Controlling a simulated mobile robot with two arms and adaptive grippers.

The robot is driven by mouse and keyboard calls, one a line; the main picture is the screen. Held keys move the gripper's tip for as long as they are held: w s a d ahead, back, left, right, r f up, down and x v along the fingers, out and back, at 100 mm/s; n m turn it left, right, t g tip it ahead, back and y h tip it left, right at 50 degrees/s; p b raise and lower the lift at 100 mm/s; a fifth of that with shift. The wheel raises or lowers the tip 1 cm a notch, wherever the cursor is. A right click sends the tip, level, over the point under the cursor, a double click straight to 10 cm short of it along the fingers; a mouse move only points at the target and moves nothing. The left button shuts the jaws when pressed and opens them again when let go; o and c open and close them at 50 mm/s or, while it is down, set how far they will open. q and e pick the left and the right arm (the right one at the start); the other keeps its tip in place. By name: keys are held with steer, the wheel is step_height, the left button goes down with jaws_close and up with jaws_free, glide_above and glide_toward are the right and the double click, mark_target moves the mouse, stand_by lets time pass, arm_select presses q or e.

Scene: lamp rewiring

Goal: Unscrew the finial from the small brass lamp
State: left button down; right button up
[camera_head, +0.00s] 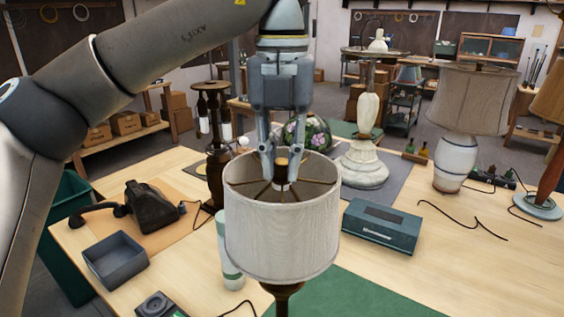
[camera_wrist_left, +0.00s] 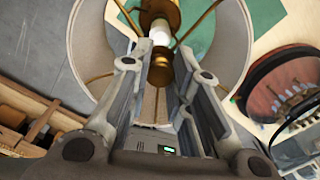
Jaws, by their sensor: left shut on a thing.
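The lamp stands front and centre in the head view with a pale fabric shade (camera_head: 283,235), open at the top, on a dark brass-brown stem (camera_head: 283,291). Thin brass spokes cross inside the shade. My left gripper (camera_head: 282,155) comes straight down over the shade's top opening. Its fingers are shut on the small brass finial (camera_head: 282,164) at the middle of the spokes. In the left wrist view the fingers (camera_wrist_left: 160,72) close around the finial (camera_wrist_left: 160,57), which they partly hide. A brass socket (camera_wrist_left: 160,12) and a white bulb show beyond it. My right gripper is in neither view.
A teal box (camera_head: 381,226) stands right of the shade and a grey tray (camera_head: 116,260) to the left. A white-green bottle (camera_head: 229,262) is close by the shade's left side. Other lamps, including a striped-base one (camera_head: 455,162), stand behind. Loose black cords lie at the right.

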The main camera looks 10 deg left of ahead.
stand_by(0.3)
arm_select(q)
steer(key=shift+n, duration=0.4)
steer(key=shift+n+b, duration=0.3)
steer(key=shift+n, duration=0.2)
steer(key=n+b, duration=0.1)
steer(key=n, duration=0.3)
steer(key=n+b, duration=0.1)
steer(key=n, duration=0.1)
steer(key=shift+r+n, duration=0.1)
steer(key=shift+n, duration=0.3)
steer(key=c, duration=1.3)
jaws_free()
steer(key=shift+o, duration=0.2)
